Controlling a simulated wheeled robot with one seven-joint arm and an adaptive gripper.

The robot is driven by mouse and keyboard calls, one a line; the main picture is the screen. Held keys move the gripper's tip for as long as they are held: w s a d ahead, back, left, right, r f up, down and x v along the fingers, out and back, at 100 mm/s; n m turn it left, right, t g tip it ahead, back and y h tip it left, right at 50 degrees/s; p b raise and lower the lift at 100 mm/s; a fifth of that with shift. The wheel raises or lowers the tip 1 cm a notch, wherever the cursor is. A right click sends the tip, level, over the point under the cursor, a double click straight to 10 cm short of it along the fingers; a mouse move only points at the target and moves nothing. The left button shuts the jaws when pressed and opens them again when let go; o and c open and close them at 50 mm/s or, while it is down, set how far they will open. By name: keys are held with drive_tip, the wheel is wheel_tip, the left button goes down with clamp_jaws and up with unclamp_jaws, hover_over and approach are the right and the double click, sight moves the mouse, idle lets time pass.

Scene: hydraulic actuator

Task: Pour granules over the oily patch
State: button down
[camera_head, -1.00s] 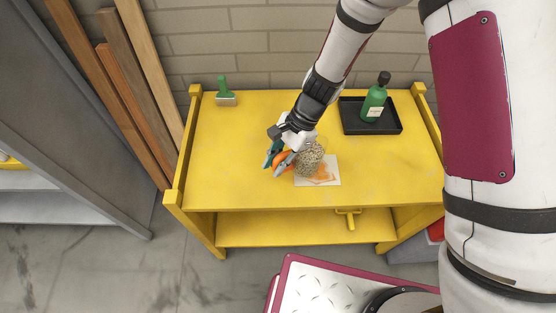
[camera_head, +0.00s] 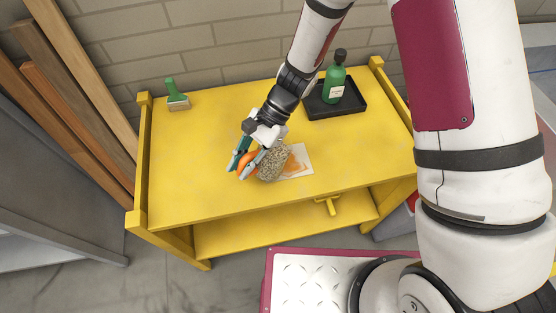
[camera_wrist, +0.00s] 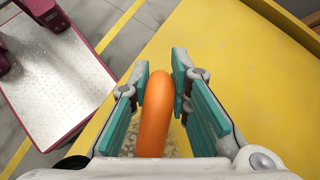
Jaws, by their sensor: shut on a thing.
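My gripper (camera_head: 243,171) is shut on the orange handle of a granule container (camera_head: 274,163). The handle also shows between the two teal pads in the wrist view (camera_wrist: 155,115). The container looks clear-walled and holds beige-grey granules; it appears tilted, though its rim is hard to make out. In the head view it overlaps the left part of a pale square sheet (camera_head: 304,157). An orange-brown oily patch (camera_head: 294,167) shows on the sheet, partly hidden behind the container. I cannot tell whether granules lie on it.
The yellow bench (camera_head: 200,130) is mostly clear. A black tray (camera_head: 354,106) with a green bottle (camera_head: 334,84) stands at the back right. A green-handled brush (camera_head: 177,95) is at the back left. Wooden planks (camera_head: 75,90) lean at the left.

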sight(250, 155)
drive_tip(key=shift+w+y+b, duration=0.1)
drive_tip(key=shift+y+b, duration=0.3)
drive_tip(key=shift+w+d+r+g+y+b, duration=0.15)
drive_tip(key=shift+d+r+g+y+b, duration=0.1)
drive_tip(key=shift+r+g+y, duration=0.35)
drive_tip(key=shift+w+d+r+g+y+b, duration=0.2)
drive_tip(key=shift+r+g+y+b, duration=0.15)
drive_tip(key=shift+r, duration=0.35)
idle(1.9)
drive_tip(key=shift+w+d+r+g+y, duration=0.25)
drive_tip(key=shift+r+g+y, duration=0.1)
drive_tip(key=shift+r+g, duration=0.15)
idle(3.6)
drive_tip(key=shift+w+d+r+b, duration=0.1)
drive_tip(key=shift+d+r+b, duration=0.05)
drive_tip(key=shift+r+b, duration=0.15)
